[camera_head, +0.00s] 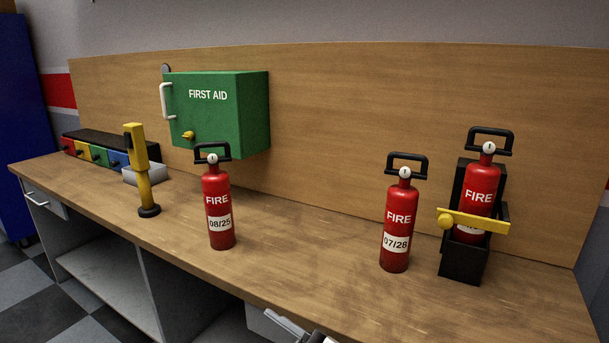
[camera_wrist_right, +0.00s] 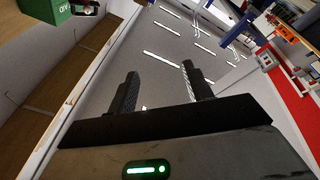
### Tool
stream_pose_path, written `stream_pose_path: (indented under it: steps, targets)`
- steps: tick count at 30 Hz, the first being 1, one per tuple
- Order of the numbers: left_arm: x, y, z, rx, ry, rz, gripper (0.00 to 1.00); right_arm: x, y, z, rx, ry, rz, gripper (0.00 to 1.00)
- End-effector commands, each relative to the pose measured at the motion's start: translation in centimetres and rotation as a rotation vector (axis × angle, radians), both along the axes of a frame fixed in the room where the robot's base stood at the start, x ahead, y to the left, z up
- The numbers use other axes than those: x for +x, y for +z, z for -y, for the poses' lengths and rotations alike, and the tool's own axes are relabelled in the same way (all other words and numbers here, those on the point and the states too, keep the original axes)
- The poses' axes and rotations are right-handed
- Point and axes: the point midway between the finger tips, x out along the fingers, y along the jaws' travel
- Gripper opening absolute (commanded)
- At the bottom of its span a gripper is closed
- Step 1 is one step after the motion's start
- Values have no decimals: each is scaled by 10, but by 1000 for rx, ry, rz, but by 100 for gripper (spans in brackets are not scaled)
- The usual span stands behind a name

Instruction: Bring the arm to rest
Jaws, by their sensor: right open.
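My right gripper (camera_wrist_right: 159,72) shows in the right wrist view with its two dark fingers spread apart. Nothing is between the fingers, and it points out over open space. In the head view a small dark and pale piece shows at the bottom edge, too cut off to identify. My left gripper is in neither view.
A wooden workbench (camera_head: 300,262) carries two standing red extinguishers (camera_head: 219,210) (camera_head: 397,228). A third extinguisher (camera_head: 479,193) sits in a black bracket (camera_head: 460,262) behind a yellow bar (camera_head: 475,222). A yellow post (camera_head: 141,172) and green first aid box (camera_head: 220,115) are at left.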

Motion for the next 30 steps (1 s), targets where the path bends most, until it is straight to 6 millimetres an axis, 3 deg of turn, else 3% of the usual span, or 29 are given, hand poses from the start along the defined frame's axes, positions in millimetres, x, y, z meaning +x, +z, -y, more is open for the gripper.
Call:
stream_pose_path:
  steps: [5, 9, 13, 15, 19, 30]
  targets:
    - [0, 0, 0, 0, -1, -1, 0, -22, -79, 81, 110, -399, -444, 50]
    - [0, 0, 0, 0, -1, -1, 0, -71, -145, 144, 106, -634, -772, 50]
    - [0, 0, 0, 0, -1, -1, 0, -122, -186, 184, 73, -766, -998, 50]
    - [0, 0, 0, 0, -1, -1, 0, -144, -199, 198, 57, -808, -1083, 50]
    - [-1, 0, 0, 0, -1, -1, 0, -168, -211, 211, 37, -847, -1170, 50]
    - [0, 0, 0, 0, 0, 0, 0, -173, -213, 214, 31, -855, -1188, 50]
